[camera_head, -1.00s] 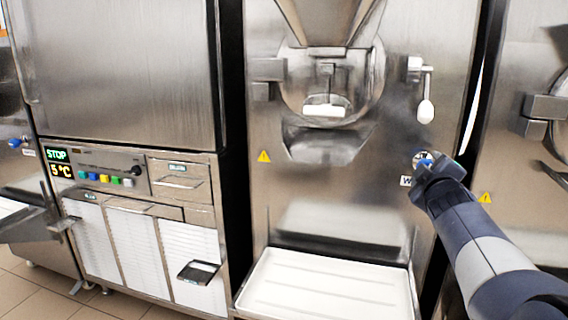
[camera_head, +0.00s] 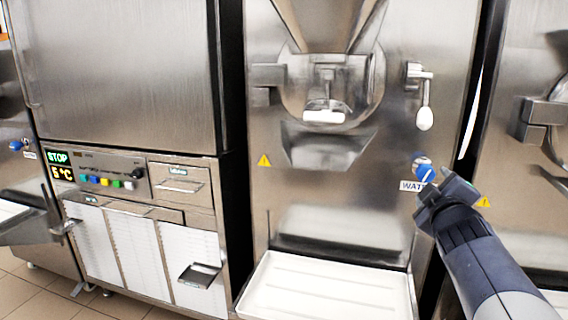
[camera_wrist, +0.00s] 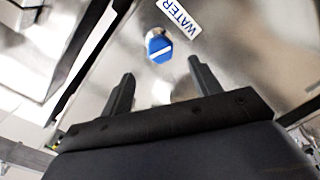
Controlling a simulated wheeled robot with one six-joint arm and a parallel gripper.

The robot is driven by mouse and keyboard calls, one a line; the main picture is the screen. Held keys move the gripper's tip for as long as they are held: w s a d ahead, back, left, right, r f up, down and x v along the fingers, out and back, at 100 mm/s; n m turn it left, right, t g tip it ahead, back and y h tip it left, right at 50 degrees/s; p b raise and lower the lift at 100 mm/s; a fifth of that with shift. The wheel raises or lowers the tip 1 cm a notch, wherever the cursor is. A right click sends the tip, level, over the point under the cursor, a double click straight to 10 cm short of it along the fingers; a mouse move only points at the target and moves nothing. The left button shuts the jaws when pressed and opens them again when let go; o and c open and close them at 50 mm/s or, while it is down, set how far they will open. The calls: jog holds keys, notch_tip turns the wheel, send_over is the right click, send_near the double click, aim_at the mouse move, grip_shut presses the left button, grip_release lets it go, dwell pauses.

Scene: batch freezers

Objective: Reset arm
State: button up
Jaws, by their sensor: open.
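My gripper (camera_head: 446,187) is at the right in the head view, in front of the middle freezer's steel front. In the wrist view its two fingers (camera_wrist: 160,84) stand wide apart with nothing between them. A blue water knob (camera_head: 425,173) with a light stripe sits on the freezer front, just beyond and above the fingers. In the wrist view the knob (camera_wrist: 159,46) shows past the fingertips, apart from them, beside the WATER label (camera_wrist: 178,17). My arm partly covers the label in the head view.
The middle freezer (camera_head: 400,120) has a white-handled lever (camera_head: 425,117) above the knob and a white tray (camera_head: 330,290) below. A cabinet with a button panel (camera_head: 105,178) stands to the left. Another freezer (camera_head: 548,190) is close on the right.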

aim_at(427, 174)
jog(key=b+x, duration=0.1)
jog(key=x, duration=0.6)
jog(key=shift+w+d+f+b, duration=0.1)
jog(key=shift+w+b, duration=0.25)
jog(key=m, duration=0.1)
jog(key=m+p, duration=0.1)
jog(key=shift+s+r+m+p, duration=0.2)
jog(key=shift+m+p, duration=0.1)
jog(key=m+p, duration=0.1)
jog(key=m, duration=0.2)
jog(key=m+p, duration=0.2)
jog(key=m, duration=0.2)
jog(key=m+p, duration=0.1)
jog(key=m, duration=0.2)
jog(key=shift+f+m+t+y+p, duration=0.1)
jog(key=shift+m+t+y+p, duration=0.2)
jog(key=shift+m+p, duration=0.1)
jog(key=shift+v, duration=1.75)
